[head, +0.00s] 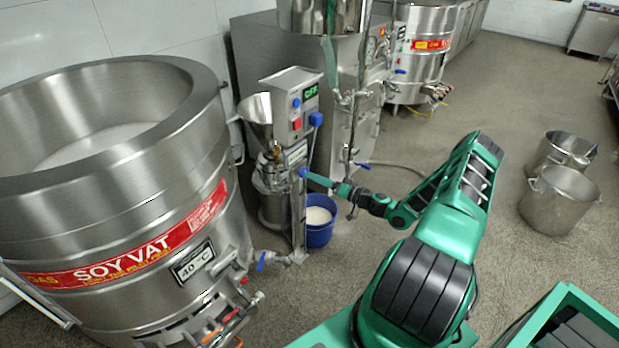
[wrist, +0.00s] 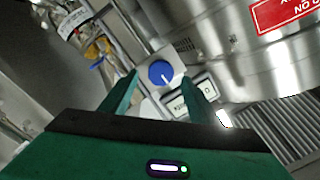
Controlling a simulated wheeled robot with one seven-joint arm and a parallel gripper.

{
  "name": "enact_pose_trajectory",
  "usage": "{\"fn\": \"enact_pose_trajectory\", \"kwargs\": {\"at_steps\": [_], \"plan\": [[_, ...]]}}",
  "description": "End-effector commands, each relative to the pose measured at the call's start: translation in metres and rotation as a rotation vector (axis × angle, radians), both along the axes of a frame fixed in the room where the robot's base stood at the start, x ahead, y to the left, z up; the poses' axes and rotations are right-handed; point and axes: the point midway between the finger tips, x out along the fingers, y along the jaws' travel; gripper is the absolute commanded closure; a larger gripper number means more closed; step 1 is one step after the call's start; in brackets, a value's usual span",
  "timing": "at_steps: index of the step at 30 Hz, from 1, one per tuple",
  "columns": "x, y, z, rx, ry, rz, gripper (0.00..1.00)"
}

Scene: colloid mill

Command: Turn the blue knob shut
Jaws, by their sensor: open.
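The blue knob (wrist: 161,72) is round with a white pointer line and sits on a pale plate in the wrist view. In the head view the small blue knob (head: 303,172) is on the mill's front post, below the control box. My gripper (wrist: 160,78) is open, with one finger on each side of the knob in the picture. In the head view my gripper (head: 319,180) points left at the knob, close to it. I cannot tell whether the fingers touch it.
The control box (head: 294,105) above has a green display, a red button and other blue parts. A blue bucket (head: 319,228) with white contents stands below my gripper. The soy vat (head: 115,210) is at left. Two steel pots (head: 560,197) stand on the floor at right.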

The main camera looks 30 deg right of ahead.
Motion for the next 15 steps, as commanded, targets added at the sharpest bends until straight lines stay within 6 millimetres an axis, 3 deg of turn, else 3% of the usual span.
{"fn": "enact_pose_trajectory", "kwargs": {"at_steps": [6, 15], "plan": [[0.022, 0.01, 0.0, -0.001, -0.001, -0.001, 0.44], [0.028, 0.012, 0.0, 0.0, -0.001, -0.001, 0.44]]}}
